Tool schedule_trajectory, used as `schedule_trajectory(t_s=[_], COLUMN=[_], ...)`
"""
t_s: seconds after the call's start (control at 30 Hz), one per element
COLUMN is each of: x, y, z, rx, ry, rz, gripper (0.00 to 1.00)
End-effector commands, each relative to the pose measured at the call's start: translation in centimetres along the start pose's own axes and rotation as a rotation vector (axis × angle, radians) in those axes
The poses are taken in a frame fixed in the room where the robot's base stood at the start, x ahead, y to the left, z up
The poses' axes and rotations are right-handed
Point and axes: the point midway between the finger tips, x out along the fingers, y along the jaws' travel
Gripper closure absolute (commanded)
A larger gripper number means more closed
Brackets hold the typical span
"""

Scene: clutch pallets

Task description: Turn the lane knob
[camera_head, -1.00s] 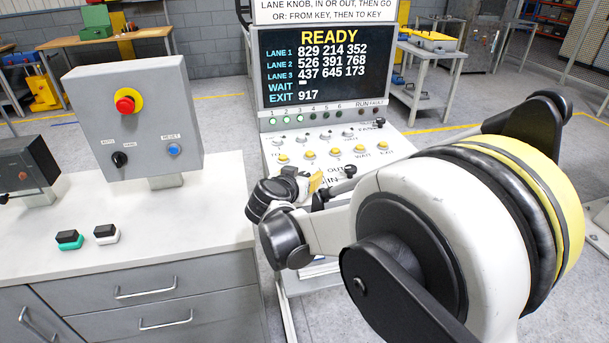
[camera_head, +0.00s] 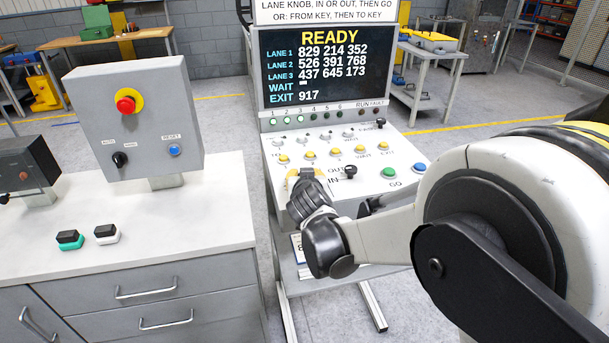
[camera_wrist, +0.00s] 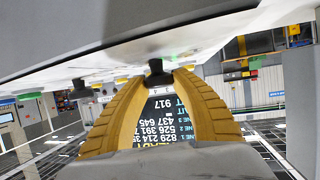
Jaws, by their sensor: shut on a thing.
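My gripper (camera_head: 301,176) is at the sloping control panel (camera_head: 305,147), left of the OUT and IN labels. In the wrist view, its yellow fingers (camera_wrist: 157,80) close around a black knob (camera_wrist: 157,67), apparently the lane knob. In the head view my gripper and wrist hide this knob and its markings, so I cannot read its setting. A second black knob (camera_head: 350,172) stands just right of my gripper, beside the OUT label; it also shows in the wrist view (camera_wrist: 78,84), clear of the fingers.
The screen (camera_head: 325,65) reads READY, with several number rows. A green GO button (camera_head: 389,173) and a blue button (camera_head: 419,168) lie to the right. Several yellow-topped switches (camera_head: 335,152) line the panel above. A grey control box (camera_head: 135,120) stands on the left cabinet.

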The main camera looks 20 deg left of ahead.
Motion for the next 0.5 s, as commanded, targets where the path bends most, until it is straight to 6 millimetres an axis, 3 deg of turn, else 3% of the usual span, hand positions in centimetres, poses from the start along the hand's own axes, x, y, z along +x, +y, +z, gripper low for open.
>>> schedule_trajectory(t_s=[0.5], x=[0.08], y=[0.34], z=[-0.02], rx=[-0.125], ry=[-0.002], rz=[-0.312], gripper=[0.99])
